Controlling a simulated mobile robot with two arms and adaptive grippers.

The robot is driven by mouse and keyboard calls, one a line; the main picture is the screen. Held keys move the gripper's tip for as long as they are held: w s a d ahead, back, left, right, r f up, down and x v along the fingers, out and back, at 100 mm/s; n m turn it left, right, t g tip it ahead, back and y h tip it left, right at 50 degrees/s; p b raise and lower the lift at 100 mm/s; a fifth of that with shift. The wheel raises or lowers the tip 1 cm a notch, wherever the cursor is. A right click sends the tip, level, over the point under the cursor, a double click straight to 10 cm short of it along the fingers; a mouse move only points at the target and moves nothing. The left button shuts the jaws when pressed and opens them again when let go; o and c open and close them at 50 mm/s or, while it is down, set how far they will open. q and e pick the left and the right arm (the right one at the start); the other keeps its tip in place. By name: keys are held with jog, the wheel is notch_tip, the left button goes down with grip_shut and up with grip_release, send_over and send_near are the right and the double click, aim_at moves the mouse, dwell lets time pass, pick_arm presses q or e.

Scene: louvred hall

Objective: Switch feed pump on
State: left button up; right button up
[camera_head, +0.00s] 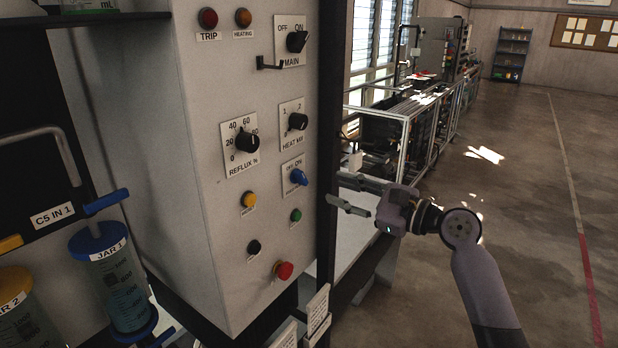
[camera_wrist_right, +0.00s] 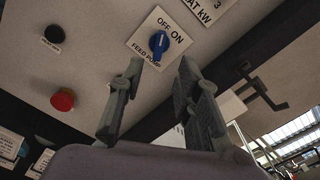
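The feed pump switch is a blue knob (camera_head: 298,177) on a white plate marked OFF and ON, low on the right side of the grey panel. In the right wrist view the blue knob (camera_wrist_right: 159,44) appears turned toward OFF. My right gripper (camera_head: 335,190) is open, just right of the panel's right edge in the head view. In the right wrist view its two fingers (camera_wrist_right: 160,68) are spread apart with nothing between them, and the knob shows beyond the gap. The fingers look clear of the knob. My left gripper is not in view.
Close to the blue knob are a green button (camera_head: 296,215), a yellow button (camera_head: 248,200) and the black HEAT kW knob (camera_head: 298,121). A red button (camera_head: 283,270) sits lower. A black lever bracket (camera_head: 269,63) sticks out near the MAIN switch (camera_head: 297,41). Open floor lies right.

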aim_at(305, 179)
jog(key=b+x, duration=0.2)
jog(key=x, duration=0.2)
jog(key=b+x, duration=0.1)
jog(key=x, duration=0.3)
jog(key=shift+w+a+f+b, duration=0.1)
jog(key=shift+f+b, duration=0.1)
jog(key=shift+b, duration=0.15)
jog(key=shift+w+a+r, duration=0.1)
jog(key=shift+a, duration=0.05)
jog(key=shift+w+a+r+p, duration=0.15)
jog(key=shift+a+p, duration=0.1)
jog(key=shift+p, duration=0.45)
jog(key=shift+c, duration=0.6)
grip_shut()
